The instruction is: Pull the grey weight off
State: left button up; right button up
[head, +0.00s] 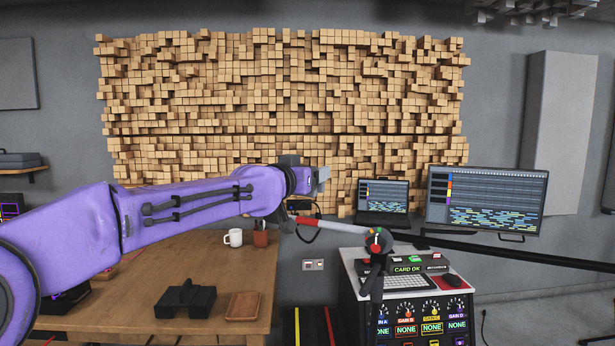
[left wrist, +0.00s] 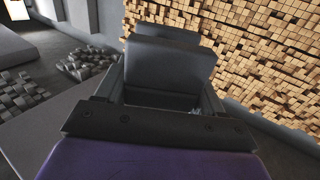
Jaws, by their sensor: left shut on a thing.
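My left gripper (head: 310,178) reaches in from the left and is high over the gap between the table and the equipment cart. In the left wrist view, the gripper (left wrist: 163,88) is shut on a dark grey block, which I take to be the grey weight (left wrist: 170,62). The boom's short end (head: 330,225), with a red and a light grey part, lies below the gripper and appears apart from the weight. My right gripper is not in view.
A long black boom (head: 480,245) runs off to the right from a joint (head: 378,240) over the equipment cart (head: 400,310). A laptop (head: 383,195) and a monitor (head: 485,200) stand behind. The wooden table (head: 180,265) holds a mug (head: 233,237) and a black block (head: 185,298).

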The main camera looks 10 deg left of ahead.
pick_arm(q)
jog(key=shift+r+p, duration=2.7)
jog(key=shift+r, duration=0.3)
